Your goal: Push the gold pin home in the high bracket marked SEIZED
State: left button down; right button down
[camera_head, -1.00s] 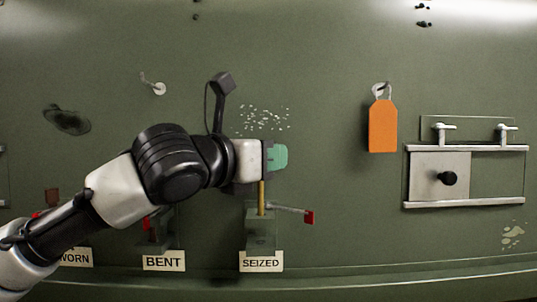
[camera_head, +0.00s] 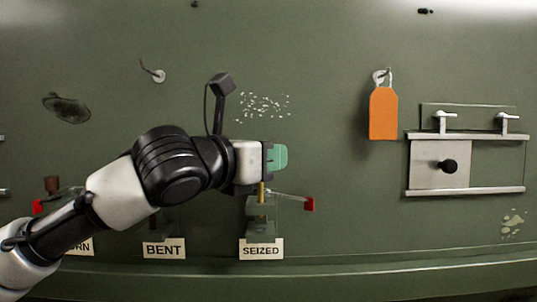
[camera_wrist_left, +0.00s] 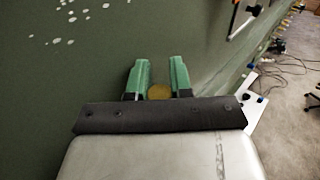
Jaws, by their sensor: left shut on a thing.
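The gold pin (camera_head: 262,192) stands upright under my left gripper (camera_head: 276,158), its lower end at the top of the bracket marked SEIZED (camera_head: 260,228). The bracket has a SEIZED label (camera_head: 261,250) below it and a red-tipped lever (camera_head: 308,204) sticking out to the right. In the left wrist view the round gold pin head (camera_wrist_left: 159,92) sits between the green fingers of the gripper (camera_wrist_left: 159,78), which is shut on it. The gripper hides the pin's upper part in the head view. How deep the pin sits is hard to tell. My right gripper is not in view.
To the left are the bracket labelled BENT (camera_head: 164,250), partly behind my left arm, and another red-tipped lever (camera_head: 38,207). An orange tag (camera_head: 383,114) hangs from a hook at right. A sliding plate with a black knob (camera_head: 448,167) is farther right.

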pick_arm(q)
jog(key=shift+f+b, duration=0.45)
jog(key=shift+f, duration=0.75)
jog(key=shift+r, duration=0.1)
jog(key=shift+r+p, duration=1.2)
jog(key=shift+r, duration=1.3)
jog(key=shift+f+b, duration=1)
jog(key=shift+f, duration=1.6)
jog(key=shift+d+r, duration=0.1)
jog(key=shift+r, duration=0.05)
jog(key=shift+r+p, duration=1.05)
jog(key=shift+r, duration=1.4)
